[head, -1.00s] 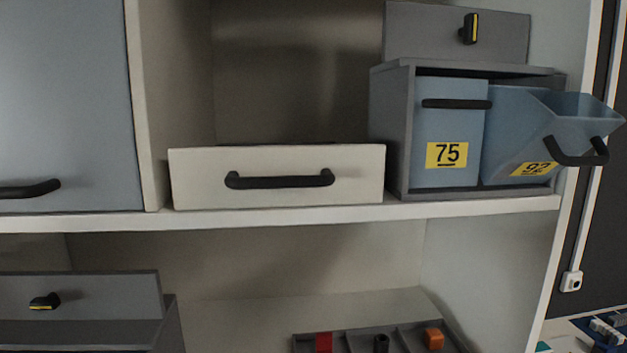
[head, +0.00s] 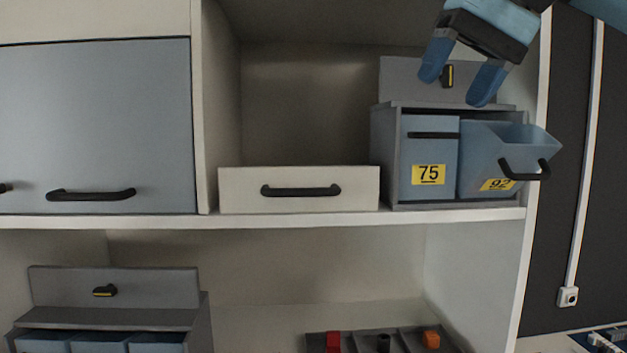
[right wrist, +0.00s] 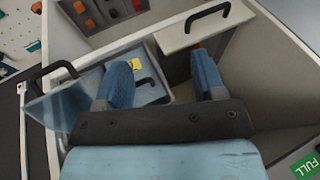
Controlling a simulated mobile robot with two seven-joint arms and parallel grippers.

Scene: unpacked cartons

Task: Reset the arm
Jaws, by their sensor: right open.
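My right gripper (head: 457,82) hangs at the top right of the head view, open and empty. Its two blue fingers point down in front of the grey cabinet's raised back panel, above the bins. In the right wrist view the open gripper (right wrist: 165,85) shows with its fingers apart and nothing between them. Below it in the head view are a closed blue bin labelled 75 (head: 428,155) and a tilted-out blue bin labelled 92 (head: 485,160). My left gripper is not in view.
A white drawer (head: 240,192) with a black handle sits on the shelf (head: 300,219). A blue cupboard door (head: 95,120) is at left. A dark tray (head: 402,342) with small items and a grey bin unit (head: 115,288) are below. A wall socket (head: 568,296) is at right.

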